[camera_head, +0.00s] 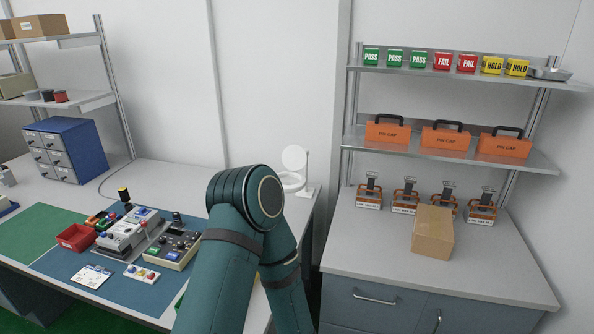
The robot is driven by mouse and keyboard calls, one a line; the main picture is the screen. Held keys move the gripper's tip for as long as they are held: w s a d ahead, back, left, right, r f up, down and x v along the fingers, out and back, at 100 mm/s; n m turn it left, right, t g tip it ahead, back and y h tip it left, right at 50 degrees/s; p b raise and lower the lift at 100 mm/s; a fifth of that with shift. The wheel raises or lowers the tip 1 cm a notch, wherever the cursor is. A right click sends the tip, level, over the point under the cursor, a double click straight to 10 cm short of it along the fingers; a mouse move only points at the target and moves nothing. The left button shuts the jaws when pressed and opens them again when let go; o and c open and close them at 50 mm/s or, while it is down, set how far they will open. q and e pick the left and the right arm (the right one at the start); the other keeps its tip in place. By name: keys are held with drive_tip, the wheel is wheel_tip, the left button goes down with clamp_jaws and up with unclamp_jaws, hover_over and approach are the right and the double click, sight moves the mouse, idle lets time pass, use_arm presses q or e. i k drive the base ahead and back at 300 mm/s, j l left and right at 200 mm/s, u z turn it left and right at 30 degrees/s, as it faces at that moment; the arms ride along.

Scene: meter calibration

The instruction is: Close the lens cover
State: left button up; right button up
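A white round disc (294,158) stands upright at the back right corner of the left bench. It sits above a white ring-shaped piece (291,182) with a small stand beside it. This looks like a lens with its cover raised, but it is small and my arm partly hides it. One of my teal arms rises from the bottom in front of it, bent at the elbow. Neither of my grippers shows.
The left bench (177,177) holds a meter (122,234), a control box (173,248), a red bin (76,237) and a blue drawer cabinet (66,150). The right counter (350,240) holds a cardboard box (432,233) and several orange-based devices. Shelves with orange cases stand behind.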

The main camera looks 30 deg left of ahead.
sight(295, 158)
drive_tip(key=i+l+u, duration=0.1)
drive_tip(key=u, duration=1.6)
drive_tip(key=l+u, duration=0.95)
drive_tip(key=i+j, duration=0.05)
drive_tip(key=j, duration=0.05)
